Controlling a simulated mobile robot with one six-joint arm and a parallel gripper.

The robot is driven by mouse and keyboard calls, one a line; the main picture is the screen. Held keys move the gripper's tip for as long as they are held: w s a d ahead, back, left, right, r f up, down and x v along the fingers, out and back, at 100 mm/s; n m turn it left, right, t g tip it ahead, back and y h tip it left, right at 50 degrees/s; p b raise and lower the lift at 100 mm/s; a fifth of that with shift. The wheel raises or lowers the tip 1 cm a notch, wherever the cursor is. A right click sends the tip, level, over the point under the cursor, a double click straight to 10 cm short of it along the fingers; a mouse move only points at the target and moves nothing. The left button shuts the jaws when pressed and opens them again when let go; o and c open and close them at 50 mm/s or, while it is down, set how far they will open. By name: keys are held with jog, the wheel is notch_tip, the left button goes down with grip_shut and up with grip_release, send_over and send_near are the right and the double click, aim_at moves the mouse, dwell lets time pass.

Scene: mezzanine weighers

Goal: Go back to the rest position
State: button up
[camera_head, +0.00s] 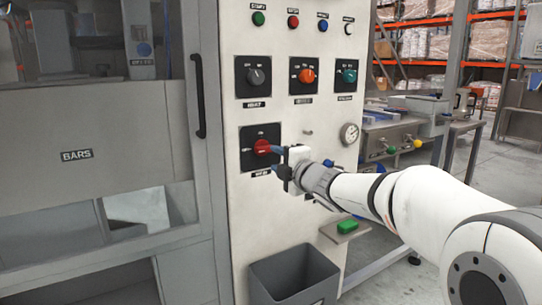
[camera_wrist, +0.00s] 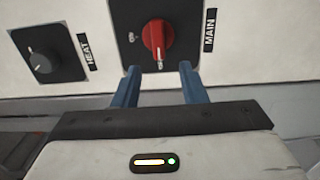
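The panel's red rotary knob (camera_head: 262,146) sits on a black square plate at the lower left of the control panel. In the wrist view the red knob (camera_wrist: 157,40), beside the label MAIN, has its handle pointing down toward my fingers. My gripper (camera_head: 277,160) is in front of the panel, just right of and below the red knob. In the wrist view my gripper (camera_wrist: 160,68) has its two blue fingers apart with nothing held between them. The tips are close to the knob's lower end; whether they touch it I cannot tell.
A black HEAT knob (camera_head: 256,77), an orange knob (camera_head: 307,76) and a teal knob (camera_head: 349,76) are above. A gauge (camera_head: 349,134) is at right. A grey bin (camera_head: 294,278) and a green button (camera_head: 347,227) are below. A door handle (camera_head: 198,97) stands out at left.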

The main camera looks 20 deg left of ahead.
jog(key=shift+s+d, duration=0.25)
jog(key=shift+d, duration=0.1)
jog(key=s+d+r+m+h+p, duration=0.2)
jog(key=d+m+h+p, duration=0.25)
jog(key=d, duration=0.35)
jog(key=s+d+r+m+h+p, duration=0.1)
jog(key=d+r+m+h+p, duration=0.15)
jog(key=d+m+p, duration=0.45)
jog(key=s+d+r+m+h+p, duration=0.2)
jog(key=d+m+h+p, duration=0.2)
jog(key=d, duration=0.5)
jog(key=s+d+m+g+h+p, duration=0.1)
jog(key=s+d+m+g+p, duration=0.2)
jog(key=s, duration=0.6)
jog(key=s+d+m+g+p, duration=0.3)
jog(key=s+d+m+p, duration=0.2)
jog(key=s, duration=0.4)
jog(key=s+d+m+g+h+p, duration=0.1)
jog(key=s+d+m+g+p, duration=0.2)
jog(key=s+p, duration=0.3)
jog(key=s+d+m, duration=0.1)
jog(key=s, duration=0.2)
jog(key=shift+h, duration=0.3)
jog(key=shift+w+r+m, duration=0.1)
jog(key=shift+m, duration=0.15)
